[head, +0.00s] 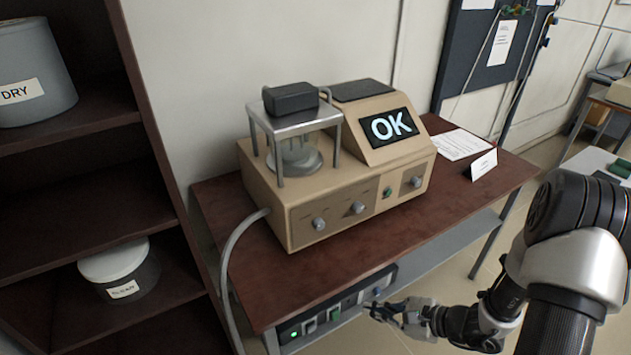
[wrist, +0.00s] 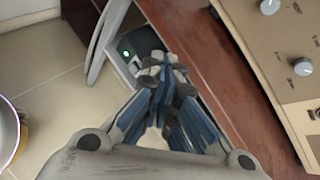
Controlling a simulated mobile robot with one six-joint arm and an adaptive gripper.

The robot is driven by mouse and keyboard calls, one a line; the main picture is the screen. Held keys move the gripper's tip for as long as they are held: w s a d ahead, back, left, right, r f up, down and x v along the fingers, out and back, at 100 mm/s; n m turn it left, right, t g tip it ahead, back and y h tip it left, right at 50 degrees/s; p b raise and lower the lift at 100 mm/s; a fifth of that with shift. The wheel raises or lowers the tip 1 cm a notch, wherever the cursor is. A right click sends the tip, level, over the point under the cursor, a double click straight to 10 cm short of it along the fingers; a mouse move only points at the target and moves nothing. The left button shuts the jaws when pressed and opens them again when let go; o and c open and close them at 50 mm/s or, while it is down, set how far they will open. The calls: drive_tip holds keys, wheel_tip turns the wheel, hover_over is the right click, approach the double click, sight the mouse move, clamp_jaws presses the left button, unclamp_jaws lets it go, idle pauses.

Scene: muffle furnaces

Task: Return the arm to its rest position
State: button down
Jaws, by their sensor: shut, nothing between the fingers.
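My arm reaches in from the right of the head view, with my gripper (head: 376,309) low in front of the table's front edge. It is close to the switch panel (head: 330,311) under the tabletop; whether it touches the panel I cannot tell. In the wrist view my gripper (wrist: 163,72) has its fingers together with nothing between them. Just left of the fingertips, a green light (wrist: 126,54) on the panel is lit. The beige instrument (head: 345,200) stands on the table, and its screen (head: 391,127) reads "OK".
The dark red table (head: 240,293) is bare along its front. A grey hose (head: 228,255) hangs over the left edge. A shelf (head: 90,225) with labelled containers stands at left.

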drive_tip(key=s+a+r+n+g, duration=0.2)
drive_tip(key=s+r+n, duration=0.15)
drive_tip(key=r, duration=0.25)
drive_tip(key=s+a+r+n+g+h, duration=0.1)
drive_tip(key=s+a+r+n, duration=0.15)
drive_tip(key=r+n, duration=0.2)
drive_tip(key=s+a+r+n+g, duration=0.2)
drive_tip(key=a+r+n, duration=0.1)
drive_tip(key=r, duration=0.3)
drive_tip(key=s+d+r+n+t+h, duration=0.1)
drive_tip(key=s+d+r+n+h, duration=0.2)
drive_tip(key=s+r+n+h, duration=0.1)
drive_tip(key=s+d+r+n+t+h, duration=0.2)
drive_tip(key=s+d+r+n+h, duration=0.2)
drive_tip(key=s+r, duration=0.3)
drive_tip(key=shift+s+r+n+h, duration=0.3)
drive_tip(key=shift+s+n, duration=0.1)
drive_tip(key=shift+s, duration=0.15)
drive_tip(key=c, duration=2.4)
unclamp_jaws()
